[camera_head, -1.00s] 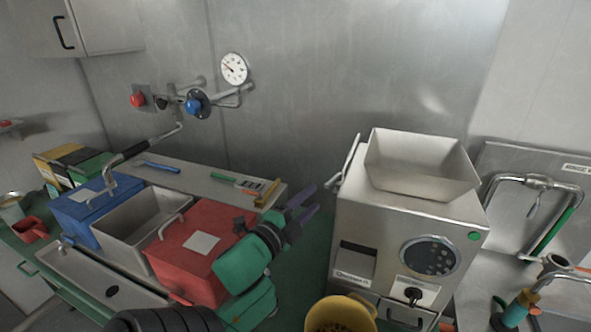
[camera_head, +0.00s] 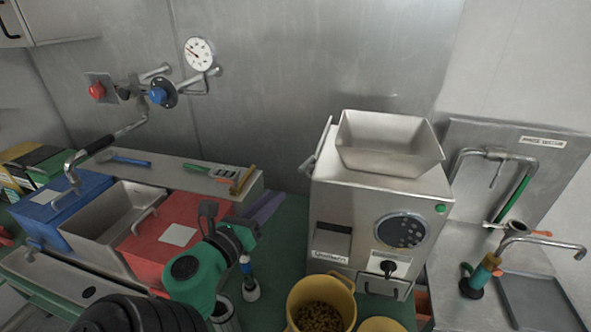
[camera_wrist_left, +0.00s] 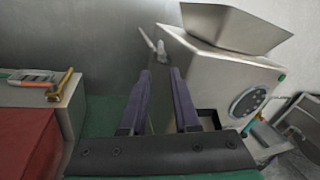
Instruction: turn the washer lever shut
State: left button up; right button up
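The washer is at the right in the head view: a steel panel (camera_head: 541,141) with a label and a bent pipe with a green grip (camera_head: 514,198). Below it, a small orange lever (camera_head: 541,233) sits by a curved steel spout (camera_head: 560,243). I cannot tell which part is the washer lever, nor whether it is open. My left gripper (camera_head: 265,206) is far left of the washer, between the red lidded box and the grinder. Its purple fingers are apart and empty in the left wrist view (camera_wrist_left: 162,85). My right gripper is not in view.
The steel grinder (camera_head: 385,205) with its hopper stands between my left gripper and the washer. A yellow pot of beans (camera_head: 320,304) stands in front of it. The red box (camera_head: 172,232) is left of the gripper. A teal-handled tool (camera_head: 482,270) stands near the dark tray (camera_head: 540,300).

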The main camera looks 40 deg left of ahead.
aim_at(303, 165)
pick_arm(q)
jog(key=shift+m, duration=0.7)
jog(key=p+x, duration=0.3)
jog(key=x, duration=1)
jog(key=shift+w+r, duration=0.2)
jog(key=shift+w, duration=0.15)
jog(key=shift+w+a, duration=0.1)
jog(key=shift+w, duration=0.4)
jog(key=shift+f, duration=0.1)
grip_shut()
